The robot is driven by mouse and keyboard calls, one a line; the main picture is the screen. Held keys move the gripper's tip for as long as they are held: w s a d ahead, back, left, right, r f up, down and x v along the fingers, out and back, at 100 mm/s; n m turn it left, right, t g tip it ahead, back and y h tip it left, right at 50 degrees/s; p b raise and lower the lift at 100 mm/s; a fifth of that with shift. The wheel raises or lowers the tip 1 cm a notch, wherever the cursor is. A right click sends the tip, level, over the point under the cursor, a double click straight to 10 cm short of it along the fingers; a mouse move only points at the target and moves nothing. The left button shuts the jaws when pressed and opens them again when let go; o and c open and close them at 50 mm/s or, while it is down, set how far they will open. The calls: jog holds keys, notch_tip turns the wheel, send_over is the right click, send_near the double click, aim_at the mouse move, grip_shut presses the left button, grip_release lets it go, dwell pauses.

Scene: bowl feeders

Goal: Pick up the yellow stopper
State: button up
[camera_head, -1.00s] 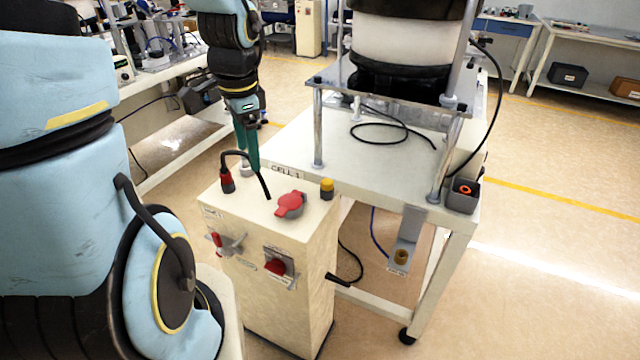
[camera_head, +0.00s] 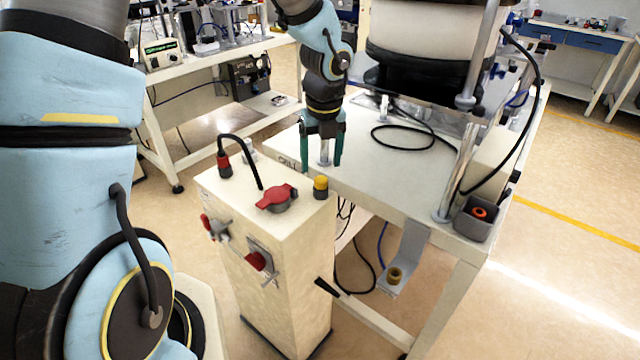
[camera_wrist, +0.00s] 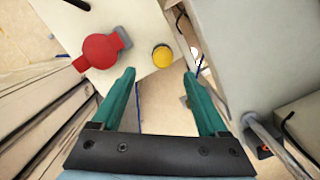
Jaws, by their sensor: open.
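The yellow stopper (camera_head: 320,183) is a small yellow cap on a dark base. It stands upright at the right corner of the top of a cream cabinet (camera_head: 290,262). It also shows in the wrist view (camera_wrist: 162,56), beyond and between my fingertips. My gripper (camera_head: 322,166) has two green fingers pointing down, spread apart, with nothing between them. In the head view it hangs just behind and above the stopper, close to the table edge. In the wrist view, my gripper (camera_wrist: 160,72) does not touch the stopper.
A red cap (camera_head: 277,197) and a red plug with a black cable (camera_head: 224,165) share the cabinet top. A white table (camera_head: 400,170) with metal posts stands close at the right. A grey box (camera_head: 474,219) with an orange-red item is on its corner. A bracket (camera_head: 405,262) holds a brown ring.

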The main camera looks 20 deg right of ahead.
aim_at(321, 179)
jog(key=shift+w+d+f+p, duration=0.1)
jog(key=shift+w+f+p, duration=0.1)
jog(key=shift+f, duration=0.8)
jog(key=shift+w+d+f+p, duration=0.1)
jog(key=shift+w+f, duration=0.15)
jog(key=shift+f, duration=0.7)
jog(key=shift+w+d+f+p, duration=0.1)
jog(key=shift+w+f+p, duration=0.1)
jog(key=shift+f, duration=0.8)
jog(key=shift+c, duration=0.2)
grip_shut()
